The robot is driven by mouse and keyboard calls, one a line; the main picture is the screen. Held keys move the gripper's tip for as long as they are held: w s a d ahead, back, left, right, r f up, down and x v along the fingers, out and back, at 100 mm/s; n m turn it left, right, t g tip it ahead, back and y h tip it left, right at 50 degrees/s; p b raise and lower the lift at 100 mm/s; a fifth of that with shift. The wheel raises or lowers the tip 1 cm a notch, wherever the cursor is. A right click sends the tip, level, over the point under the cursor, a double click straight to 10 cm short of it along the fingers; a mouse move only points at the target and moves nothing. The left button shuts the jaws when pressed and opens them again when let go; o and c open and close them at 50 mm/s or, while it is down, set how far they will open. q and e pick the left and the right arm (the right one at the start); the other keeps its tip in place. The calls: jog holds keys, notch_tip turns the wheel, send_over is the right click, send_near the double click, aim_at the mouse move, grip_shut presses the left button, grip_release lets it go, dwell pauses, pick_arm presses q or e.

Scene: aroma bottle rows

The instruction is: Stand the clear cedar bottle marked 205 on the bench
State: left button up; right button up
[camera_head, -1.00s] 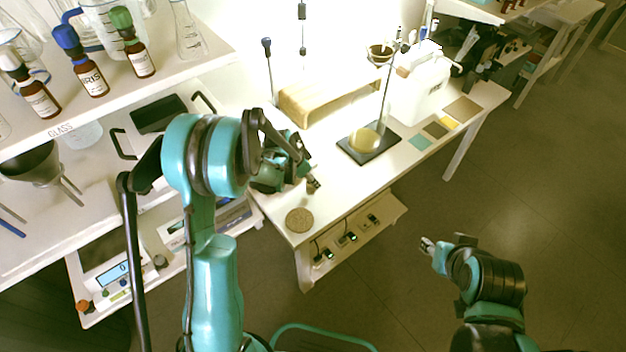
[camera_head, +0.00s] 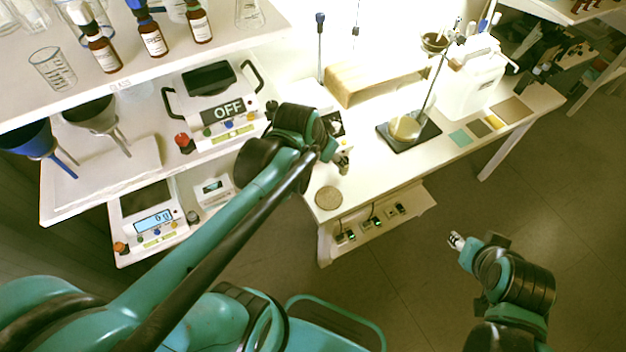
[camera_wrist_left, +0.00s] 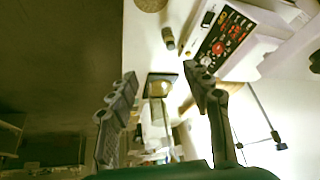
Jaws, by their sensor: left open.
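My left gripper (camera_head: 343,160) is over the near left part of the white bench (camera_head: 375,175). In the left wrist view its two fingers (camera_wrist_left: 163,90) are spread apart with nothing held between them. A small cylindrical bottle or vial (camera_wrist_left: 168,38) shows there beyond the fingertips, beside an instrument. Its label is too small to read, so I cannot tell whether it is the 205 bottle. My right gripper (camera_head: 456,240) is over the floor, right of the bench; its jaw opening is unclear.
A cork disc (camera_head: 328,197) lies at the bench's near corner. A flask stand (camera_head: 410,132), wooden block (camera_head: 375,82) and white canister (camera_head: 470,85) stand farther back. An instrument (camera_wrist_left: 225,40) stands nearby.

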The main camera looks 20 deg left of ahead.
pick_arm(q)
jog(key=s+r+n+t, duration=0.1)
jog(key=s+n, duration=0.1)
jog(key=s, duration=0.7)
jog(key=shift+s+n+y, duration=0.3)
jog(key=shift+n+y, duration=0.1)
